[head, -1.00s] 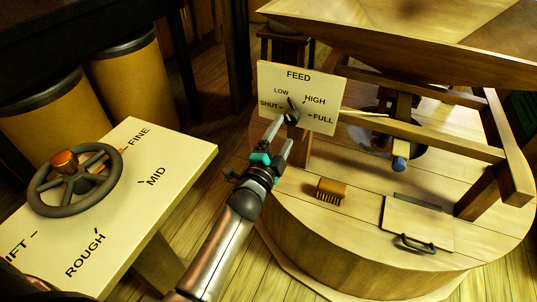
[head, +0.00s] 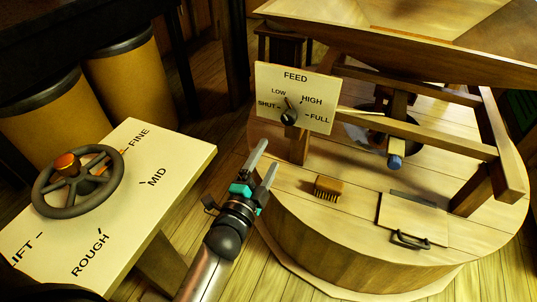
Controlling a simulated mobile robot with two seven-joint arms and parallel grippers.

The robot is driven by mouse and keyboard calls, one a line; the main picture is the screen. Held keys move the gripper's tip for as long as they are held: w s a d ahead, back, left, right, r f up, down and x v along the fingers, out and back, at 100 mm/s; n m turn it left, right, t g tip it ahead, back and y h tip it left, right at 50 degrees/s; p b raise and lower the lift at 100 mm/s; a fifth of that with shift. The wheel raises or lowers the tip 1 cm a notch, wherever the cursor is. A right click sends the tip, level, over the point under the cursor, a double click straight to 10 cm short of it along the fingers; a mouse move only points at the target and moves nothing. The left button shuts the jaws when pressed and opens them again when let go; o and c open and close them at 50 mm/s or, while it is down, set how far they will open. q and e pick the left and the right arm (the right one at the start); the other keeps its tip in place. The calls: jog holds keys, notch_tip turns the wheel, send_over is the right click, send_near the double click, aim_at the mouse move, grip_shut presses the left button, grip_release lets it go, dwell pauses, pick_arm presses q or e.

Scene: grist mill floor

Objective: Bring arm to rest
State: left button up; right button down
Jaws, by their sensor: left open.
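My left gripper (head: 262,164) is open and empty, in front of and below the feed panel, over the near left edge of the round wooden mill casing (head: 335,245). Its arm comes up from the bottom of the head view. The feed panel (head: 318,90) is a cream plate marked SHUT, LOW, HIGH and FULL. Its dark knob (head: 289,117) stands clear of the fingertips, with its pointer up near LOW. My right gripper is not in view.
A handwheel (head: 78,181) with an orange knob sits on a slanted board (head: 170,160) at left. A brush (head: 328,189) and a hatch with a dark handle (head: 411,239) are on the casing. A wooden hopper (head: 420,40) overhangs at upper right. Tan bins (head: 130,85) stand at the back left.

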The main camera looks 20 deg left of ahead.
pick_arm(q)
jog(key=s+f+n+g+p, duration=0.1)
jog(key=s+f+n+g, duration=0.4)
jog(key=f, duration=0.8)
jog(key=s+f+n+g+p, duration=0.1)
jog(key=s+f+g, duration=0.45)
jog(key=f, duration=0.85)
jog(key=s+a+f+n+g, duration=0.1)
jog(key=s+f, duration=0.3)
jog(key=s, duration=0.4)
jog(key=s+a+f+n+g, duration=0.2)
jog(key=s+a+f, duration=0.1)
jog(key=s, duration=0.4)
jog(key=s+a+f+n+g+y, duration=0.1)
jog(key=s+a+f+n+g, duration=0.1)
jog(key=s+f, duration=0.3)
jog(key=s, duration=0.3)
jog(key=shift+s+f+n+p, duration=0.15)
jog(key=shift+s+n+p, duration=0.15)
jog(key=shift+p, duration=0.1)
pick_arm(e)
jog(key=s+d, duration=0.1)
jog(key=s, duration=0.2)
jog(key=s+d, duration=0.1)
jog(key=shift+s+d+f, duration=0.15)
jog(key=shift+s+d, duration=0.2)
pick_arm(q)
jog(key=shift+a+g, duration=0.1)
jog(key=shift+g, duration=0.15)
